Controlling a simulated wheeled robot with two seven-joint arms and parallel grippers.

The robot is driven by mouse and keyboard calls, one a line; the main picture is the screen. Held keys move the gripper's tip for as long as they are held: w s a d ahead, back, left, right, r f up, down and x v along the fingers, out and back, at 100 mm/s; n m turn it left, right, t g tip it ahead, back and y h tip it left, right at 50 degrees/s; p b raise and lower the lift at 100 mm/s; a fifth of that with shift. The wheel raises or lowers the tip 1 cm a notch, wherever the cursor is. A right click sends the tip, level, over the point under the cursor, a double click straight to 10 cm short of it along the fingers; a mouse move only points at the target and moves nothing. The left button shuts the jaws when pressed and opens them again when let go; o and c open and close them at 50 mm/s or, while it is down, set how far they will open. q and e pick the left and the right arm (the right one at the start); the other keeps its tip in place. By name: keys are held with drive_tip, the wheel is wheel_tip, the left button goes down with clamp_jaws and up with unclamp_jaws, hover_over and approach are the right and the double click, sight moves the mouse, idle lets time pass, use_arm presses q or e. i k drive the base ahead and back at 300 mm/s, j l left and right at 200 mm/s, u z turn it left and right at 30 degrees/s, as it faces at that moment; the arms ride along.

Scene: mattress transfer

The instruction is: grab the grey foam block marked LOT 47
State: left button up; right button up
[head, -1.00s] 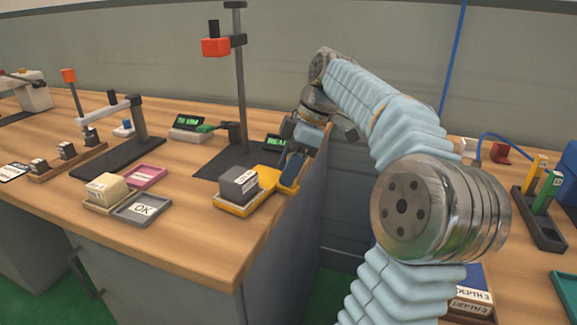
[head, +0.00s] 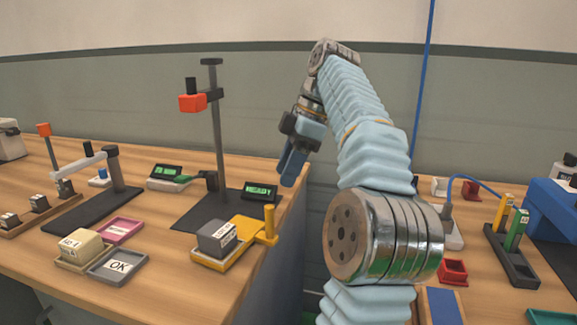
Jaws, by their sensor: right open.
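A grey foam block (head: 217,238) with a white label sits on a yellow tray (head: 240,246) on the left bench. The label's print is too small to read surely. My right gripper (head: 291,172) hangs with blue fingers pointing down, above and to the right of the block, apart from it. It is open, and I see nothing between its fingers. The tray's upright yellow post (head: 270,222) stands between the block and the bench's right edge. My left gripper is not in view.
A cream block (head: 80,245) sits on a tray beside a grey OK tray (head: 118,264) and a pink tray (head: 120,229). A dark stand (head: 219,140) with an orange head rises behind the grey block. A gap separates the two benches.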

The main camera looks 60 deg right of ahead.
sight(218, 237)
drive_tip(key=k+j, duration=0.15)
drive_tip(key=j, duration=0.25)
drive_tip(key=k+j, duration=0.15)
drive_tip(key=j, duration=0.25)
drive_tip(key=k+j, duration=0.1)
drive_tip(key=j, duration=0.3)
drive_tip(key=k+j, duration=0.15)
drive_tip(key=j, duration=0.25)
drive_tip(key=k+j, duration=0.15)
drive_tip(key=j, duration=0.25)
